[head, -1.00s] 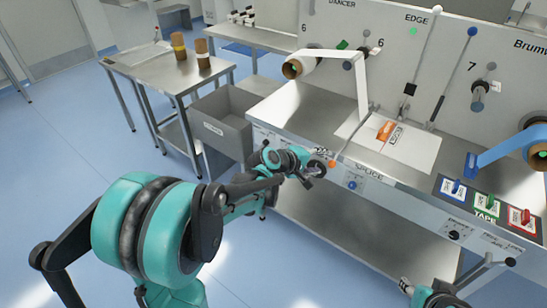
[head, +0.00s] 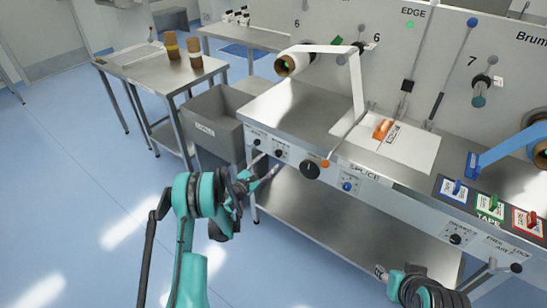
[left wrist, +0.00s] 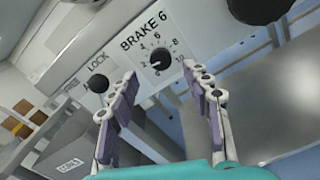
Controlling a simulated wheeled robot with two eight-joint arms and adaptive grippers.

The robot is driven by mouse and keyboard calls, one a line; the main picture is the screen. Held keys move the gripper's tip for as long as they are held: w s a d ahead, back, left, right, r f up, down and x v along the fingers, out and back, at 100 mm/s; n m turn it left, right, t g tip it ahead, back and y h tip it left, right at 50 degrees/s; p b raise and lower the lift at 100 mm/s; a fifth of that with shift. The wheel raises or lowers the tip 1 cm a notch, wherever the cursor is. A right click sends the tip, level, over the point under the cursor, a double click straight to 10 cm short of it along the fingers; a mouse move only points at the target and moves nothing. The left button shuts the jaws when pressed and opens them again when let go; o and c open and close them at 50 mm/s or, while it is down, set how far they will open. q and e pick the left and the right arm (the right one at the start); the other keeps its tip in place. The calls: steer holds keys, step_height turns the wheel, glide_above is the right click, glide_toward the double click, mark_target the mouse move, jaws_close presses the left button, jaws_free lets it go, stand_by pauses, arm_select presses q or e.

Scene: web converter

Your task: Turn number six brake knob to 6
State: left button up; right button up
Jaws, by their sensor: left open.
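The brake 6 knob (left wrist: 161,59) is small, round and black, on a white plate printed BRAKE 6 with a number scale around it. Its pale pointer mark seems to lie toward the low numbers at lower left, but is too small to read surely. In the head view the knob (head: 278,153) sits on the console's front panel. My left gripper (left wrist: 167,80) is open and empty, its fingers spread either side below the knob and apart from it. In the head view the left gripper (head: 268,174) is just below the panel. My right gripper (head: 382,272) shows partly at the bottom.
The lock knob (left wrist: 97,83) is left of the brake knob, and a larger black knob (head: 310,169) is to its right. A grey bin (head: 215,120) stands left of the console. A steel lower shelf (head: 330,215) lies beneath.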

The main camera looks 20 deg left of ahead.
mark_target(277, 154)
arm_select(q)
steer(key=b+x, duration=0.1)
steer(key=x, duration=0.4)
steer(key=shift+w+d+f, duration=0.1)
steer(key=shift+w, duration=0.05)
steer(key=shift+w+d+b, duration=0.15)
steer(key=shift+w+b, duration=0.15)
steer(key=shift+w, duration=0.15)
jaws_close()
